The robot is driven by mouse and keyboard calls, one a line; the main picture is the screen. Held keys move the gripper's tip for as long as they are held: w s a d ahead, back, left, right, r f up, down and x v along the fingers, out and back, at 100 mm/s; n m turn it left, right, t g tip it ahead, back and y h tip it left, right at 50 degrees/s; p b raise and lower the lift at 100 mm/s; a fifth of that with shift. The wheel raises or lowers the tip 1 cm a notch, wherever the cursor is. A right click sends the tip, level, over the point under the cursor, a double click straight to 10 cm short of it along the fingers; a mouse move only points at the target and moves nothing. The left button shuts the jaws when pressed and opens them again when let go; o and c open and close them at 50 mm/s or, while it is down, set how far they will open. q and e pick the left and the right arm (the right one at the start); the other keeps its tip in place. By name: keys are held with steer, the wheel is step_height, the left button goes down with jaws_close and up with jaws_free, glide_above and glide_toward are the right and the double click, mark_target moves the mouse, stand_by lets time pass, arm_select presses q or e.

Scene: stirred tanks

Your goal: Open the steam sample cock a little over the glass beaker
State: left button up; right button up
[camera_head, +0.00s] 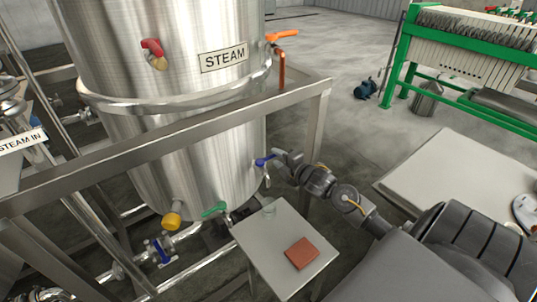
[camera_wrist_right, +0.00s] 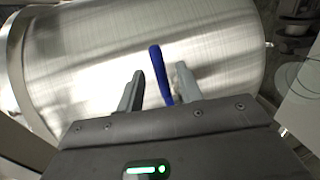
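The steel tank labelled STEAM (camera_head: 224,58) fills the left and middle of the head view. A cock with a blue lever (camera_head: 265,160) sticks out of its lower right side, above the glass beaker (camera_head: 269,209), which stands on a small table (camera_head: 268,238). My right gripper (camera_head: 276,158) is at this lever. In the right wrist view the blue lever (camera_wrist_right: 160,75) stands between the two fingers of my right gripper (camera_wrist_right: 160,80), with gaps visible on both sides. The gripper is open. My left gripper is not in view.
A reddish-brown pad (camera_head: 302,253) lies on the small table. A green-handled valve (camera_head: 214,209) and a yellow knob (camera_head: 172,220) sit low on the tank. A steel frame rail (camera_head: 150,148) crosses in front of the tank. A pale table (camera_head: 450,180) stands at right.

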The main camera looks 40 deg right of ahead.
mark_target(274, 156)
steer(key=w, duration=0.2)
steer(key=w+f, duration=0.1)
steer(key=w, duration=0.2)
jaws_close()
stand_by(0.3)
